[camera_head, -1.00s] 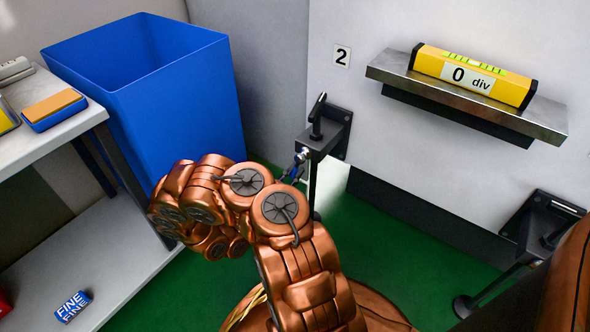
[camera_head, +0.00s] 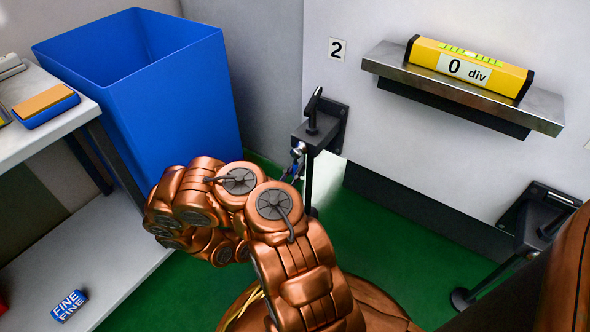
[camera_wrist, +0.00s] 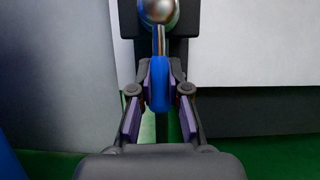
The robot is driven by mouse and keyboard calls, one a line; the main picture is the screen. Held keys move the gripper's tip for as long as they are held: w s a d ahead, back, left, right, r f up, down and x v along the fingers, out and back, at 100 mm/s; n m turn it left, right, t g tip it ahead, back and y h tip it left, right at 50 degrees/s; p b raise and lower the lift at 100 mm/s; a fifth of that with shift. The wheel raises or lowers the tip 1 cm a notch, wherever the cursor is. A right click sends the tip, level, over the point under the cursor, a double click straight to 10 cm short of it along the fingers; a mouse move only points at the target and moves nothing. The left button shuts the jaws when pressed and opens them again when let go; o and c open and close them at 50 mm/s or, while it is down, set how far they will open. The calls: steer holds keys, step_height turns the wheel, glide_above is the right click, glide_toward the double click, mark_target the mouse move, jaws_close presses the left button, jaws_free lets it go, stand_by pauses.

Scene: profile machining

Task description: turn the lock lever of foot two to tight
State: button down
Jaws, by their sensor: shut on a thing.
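Foot two's bracket (camera_head: 318,130) is dark and fixed to the pale panel beside the "2" label (camera_head: 337,49). Its lock lever has a shiny metal ball and stem (camera_head: 298,152). In the wrist view, the metal ball (camera_wrist: 158,10) is at the top and the lever's blue handle (camera_wrist: 159,84) points down toward me. My gripper (camera_wrist: 160,88) is shut on the blue handle, with one purple-padded finger on each side. In the head view, my copper arm hides most of the gripper and handle.
A yellow level (camera_head: 470,66) reading "0 div" lies on a metal shelf (camera_head: 545,108). Another dark foot bracket (camera_head: 540,218) is at the right. A blue bin (camera_head: 140,90) and a grey rack (camera_head: 110,240) stand left. Green floor (camera_head: 390,240) is open below the panel.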

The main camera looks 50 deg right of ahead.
steer(key=c, duration=1.1)
jaws_free()
steer(key=shift+s, duration=0.1)
steer(key=v, duration=1.2)
